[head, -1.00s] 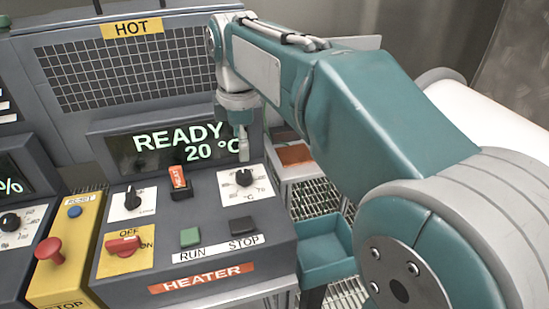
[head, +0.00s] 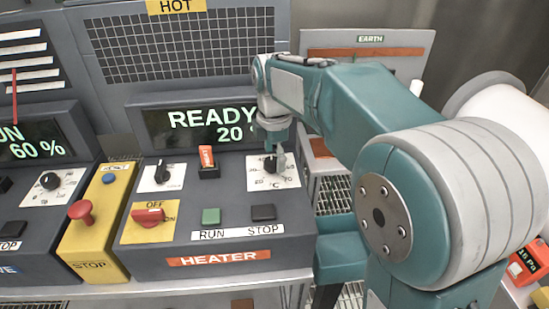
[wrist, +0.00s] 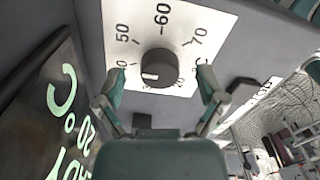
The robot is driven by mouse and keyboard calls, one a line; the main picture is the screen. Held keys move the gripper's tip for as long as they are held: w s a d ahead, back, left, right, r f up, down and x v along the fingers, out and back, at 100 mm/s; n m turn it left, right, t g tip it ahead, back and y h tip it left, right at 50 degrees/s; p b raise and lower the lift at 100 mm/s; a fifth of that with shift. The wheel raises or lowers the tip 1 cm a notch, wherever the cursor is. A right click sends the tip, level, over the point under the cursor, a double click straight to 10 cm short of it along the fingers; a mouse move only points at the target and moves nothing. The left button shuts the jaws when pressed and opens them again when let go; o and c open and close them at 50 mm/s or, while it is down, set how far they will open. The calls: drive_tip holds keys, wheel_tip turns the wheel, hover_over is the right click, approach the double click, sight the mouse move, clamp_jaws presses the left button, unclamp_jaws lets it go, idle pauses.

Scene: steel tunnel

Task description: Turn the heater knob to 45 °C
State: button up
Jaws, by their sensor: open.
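The heater knob (wrist: 160,66) is round and black on a white temperature dial. In the wrist view its white mark points to the lower left. The dial's 50, 60 and 70 read clearly; lower numbers are partly hidden. In the head view my gripper (head: 277,148) hangs over the dial (head: 288,181) and partly hides the knob. In the wrist view my gripper (wrist: 160,92) is open, its fingers apart on the near left and right of the knob, with nothing between the tips. The heater display (head: 212,125) reads READY and 20, its right end hidden by my arm.
On the heater panel are an orange-red HEAT switch (head: 207,158), a green RUN button (head: 211,216), a black STOP button (head: 263,212) and a red switch (head: 148,215) on yellow. A red stop button (head: 82,212) stands left.

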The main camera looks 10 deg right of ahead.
drive_tip(key=shift+a+f, duration=0.1)
drive_tip(key=shift+f, duration=0.25)
drive_tip(key=shift+a+f, duration=0.1)
drive_tip(key=shift+a, duration=0.35)
drive_tip(key=shift+d, duration=0.25)
drive_tip(key=c, duration=1.1)
drive_tip(key=shift+c, duration=0.2)
drive_tip(key=shift+m, duration=0.3)
